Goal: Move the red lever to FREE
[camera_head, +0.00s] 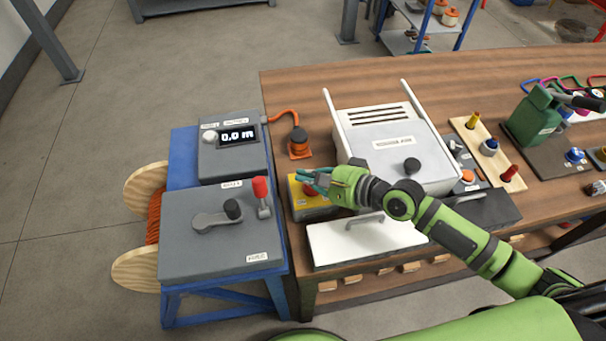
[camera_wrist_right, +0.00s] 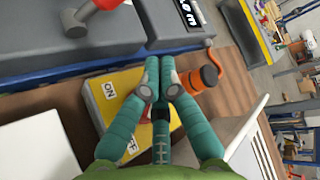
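The red lever (camera_head: 260,188) stands on the right side of the grey winch box (camera_head: 215,250), with its red knob up and close to upright. A label reading FREE is on the box's front right; the upper label is too small to read surely. In the right wrist view the red knob (camera_wrist_right: 108,3) is cut by the top edge at the left. My right gripper (camera_head: 312,180) is to the right of the lever, apart from it, above the yellow switch box (camera_head: 318,212). Its teal fingertips (camera_wrist_right: 160,75) are together, with nothing seen between them. My left gripper is out of view.
A black-knobbed crank (camera_head: 215,218) is beside the lever. Behind are the 0.0 m display box (camera_head: 240,160) and an orange plug (camera_head: 299,143) with cable. A white hinged case (camera_head: 390,145) and white panel (camera_head: 340,240) lie right.

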